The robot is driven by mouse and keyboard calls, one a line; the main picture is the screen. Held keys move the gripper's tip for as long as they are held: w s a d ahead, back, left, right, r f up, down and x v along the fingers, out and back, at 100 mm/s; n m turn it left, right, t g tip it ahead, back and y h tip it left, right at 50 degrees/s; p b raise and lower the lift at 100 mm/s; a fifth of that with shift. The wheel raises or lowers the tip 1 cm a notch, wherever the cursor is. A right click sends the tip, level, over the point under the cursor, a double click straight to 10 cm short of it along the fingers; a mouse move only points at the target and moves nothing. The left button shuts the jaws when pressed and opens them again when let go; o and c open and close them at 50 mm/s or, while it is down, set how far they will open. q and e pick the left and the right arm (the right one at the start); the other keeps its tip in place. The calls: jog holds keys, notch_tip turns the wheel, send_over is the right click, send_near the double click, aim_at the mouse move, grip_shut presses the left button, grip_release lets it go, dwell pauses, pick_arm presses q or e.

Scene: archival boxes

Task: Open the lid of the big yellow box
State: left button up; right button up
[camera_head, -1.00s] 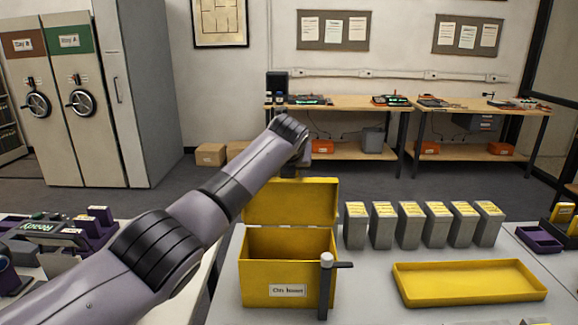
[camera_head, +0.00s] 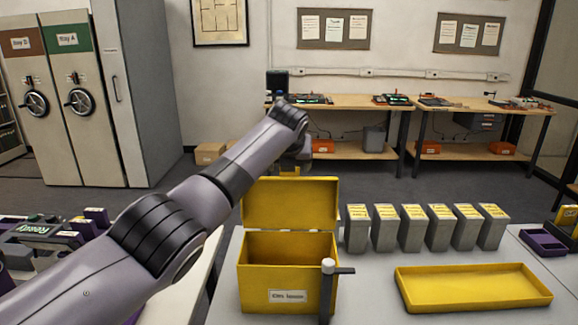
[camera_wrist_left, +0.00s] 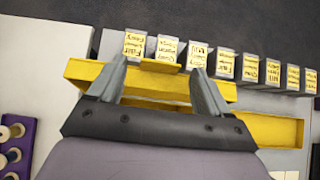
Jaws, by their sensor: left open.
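The big yellow box (camera_head: 262,285) stands on the grey table in the head view, with a white label on its front. Its lid (camera_head: 290,203) is swung up and stands roughly upright at the back edge, so the inside shows. My left arm reaches over from the left, and its hand is behind the lid, with the fingertips hidden there. In the left wrist view, my left gripper (camera_wrist_left: 158,67) is open, its fingers apart over a yellow edge (camera_wrist_left: 85,73) with a small yellow tab (camera_wrist_left: 160,66) between them. I cannot tell whether they touch it. My right gripper is out of view.
A grey post with a side handle (camera_head: 327,290) stands at the box's front right corner. Several grey label-topped holders (camera_head: 412,228) stand in a row to the right. A shallow yellow tray (camera_head: 472,290) lies in front of them. Purple items (camera_head: 95,217) sit at the left.

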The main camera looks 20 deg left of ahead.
pick_arm(q)
jog(key=shift+f, duration=0.2)
jog(key=b+v, duration=0.2)
jog(key=v, duration=0.5)
dwell(0.4)
jog(key=shift+r, duration=0.15)
